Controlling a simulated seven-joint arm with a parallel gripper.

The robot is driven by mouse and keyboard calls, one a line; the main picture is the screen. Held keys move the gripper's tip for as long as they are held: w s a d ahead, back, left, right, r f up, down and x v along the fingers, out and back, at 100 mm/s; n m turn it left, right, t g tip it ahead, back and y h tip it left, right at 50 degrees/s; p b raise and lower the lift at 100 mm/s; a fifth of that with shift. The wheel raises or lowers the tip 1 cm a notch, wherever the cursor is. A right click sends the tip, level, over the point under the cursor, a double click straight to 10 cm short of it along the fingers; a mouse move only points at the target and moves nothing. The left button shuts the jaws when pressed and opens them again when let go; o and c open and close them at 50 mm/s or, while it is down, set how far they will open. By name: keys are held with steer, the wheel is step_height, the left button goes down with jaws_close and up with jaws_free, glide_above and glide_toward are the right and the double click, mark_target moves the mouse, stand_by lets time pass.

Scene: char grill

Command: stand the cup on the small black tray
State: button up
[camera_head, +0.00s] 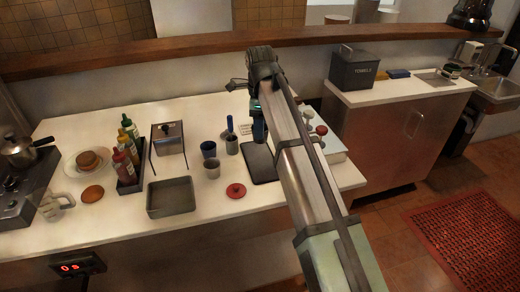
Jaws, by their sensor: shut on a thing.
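The small black tray (260,166) lies flat on the white counter, right of the middle, partly covered by my arm. My gripper (258,123) points down above the tray's back edge. It is shut on a dark blue thing (259,134), which looks like the cup; my arm and gripper hide much of it. I cannot tell whether its base touches the tray. Another dark blue cup (209,149) and a grey cup (212,170) stand on the counter to the left of the tray.
A blue-handled tool stands in a container (232,145) close left of the tray. A white box (332,148) is right of my arm.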

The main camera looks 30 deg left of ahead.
step_height(320, 180, down, 8)
steer(key=shift+r, duration=0.1)
stand_by(0.4)
steer(key=shift+f, duration=0.2)
steer(key=shift+c, duration=0.8)
steer(key=o, duration=1.3)
steer(key=shift+r, duration=0.1)
step_height(320, 180, up, 12)
steer(key=shift+r, duration=0.1)
